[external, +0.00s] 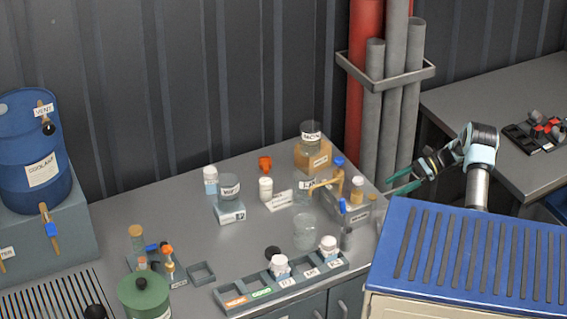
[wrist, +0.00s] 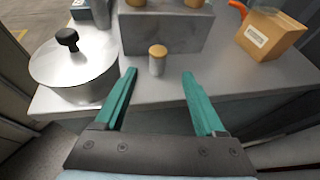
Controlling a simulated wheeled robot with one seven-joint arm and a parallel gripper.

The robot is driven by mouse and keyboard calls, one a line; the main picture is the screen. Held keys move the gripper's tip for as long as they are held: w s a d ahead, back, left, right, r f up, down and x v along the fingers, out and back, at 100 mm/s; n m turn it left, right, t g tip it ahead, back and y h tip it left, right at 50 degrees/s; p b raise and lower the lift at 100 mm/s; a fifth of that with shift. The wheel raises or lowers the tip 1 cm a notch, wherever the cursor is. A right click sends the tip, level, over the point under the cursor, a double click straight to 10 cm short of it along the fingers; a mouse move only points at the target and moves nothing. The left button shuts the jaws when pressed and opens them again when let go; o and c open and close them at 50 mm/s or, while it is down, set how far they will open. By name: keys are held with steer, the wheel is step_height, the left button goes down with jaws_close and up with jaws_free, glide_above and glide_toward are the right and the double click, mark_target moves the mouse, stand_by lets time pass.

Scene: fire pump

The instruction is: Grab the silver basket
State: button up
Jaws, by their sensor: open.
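A grey metal box-like holder (external: 355,211), the likeliest silver basket, stands near the right end of the bench with bottles in or around it. A grey block (wrist: 168,32), probably the same holder, is at the top of the wrist view, its upper part cut off. I cannot confirm that it is the basket. My gripper (external: 393,183) is at the bench's right edge, apart from the holder. In the wrist view my gripper (wrist: 158,76) is open and empty, its teal fingers pointing towards a small cork-lidded jar (wrist: 157,65) before the block.
A silver pot (wrist: 75,75) with a black knob stands left of my fingers, and a labelled cardboard box (wrist: 268,36) at upper right. A red pipe (external: 360,70) and grey pipes (external: 394,90) rise behind the bench. A blue slatted top (external: 470,250) is at front right.

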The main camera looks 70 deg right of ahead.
mark_target(373, 196)
steer(key=p+x, duration=0.1)
steer(key=x, duration=0.3)
steer(key=shift+a+r, duration=0.1)
steer(key=shift+r, duration=0.05)
steer(key=shift+w+a+p, duration=0.35)
steer(key=shift+w+p, duration=0.15)
steer(key=p+x, duration=0.2)
steer(key=x, duration=0.1)
steer(key=shift+w+a, duration=0.2)
steer(key=shift+a, duration=0.05)
steer(key=shift+w+a+f, duration=0.1)
steer(key=shift+w+f, duration=0.05)
steer(key=shift+f, duration=0.2)
jaws_close()
